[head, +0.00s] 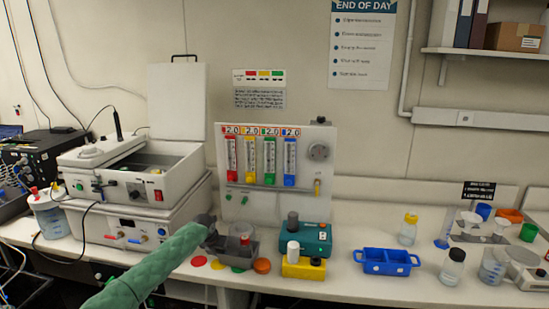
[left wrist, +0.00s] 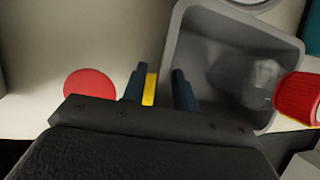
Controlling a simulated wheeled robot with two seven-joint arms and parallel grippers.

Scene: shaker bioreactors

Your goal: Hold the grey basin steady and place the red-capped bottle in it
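The grey basin (head: 222,245) stands on the bench, left of the teal device. It also fills the upper middle of the left wrist view (left wrist: 182,38). My left gripper (head: 208,224) is at the basin's left side. My right gripper is not seen.
A teal device (head: 318,243) and a yellow block (head: 303,268) stand right of the basin. Coloured discs (head: 199,261) lie in front of it. A blue tray (head: 387,260) and further bottles (head: 452,267) are farther right. A white panel (head: 240,200) stands behind.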

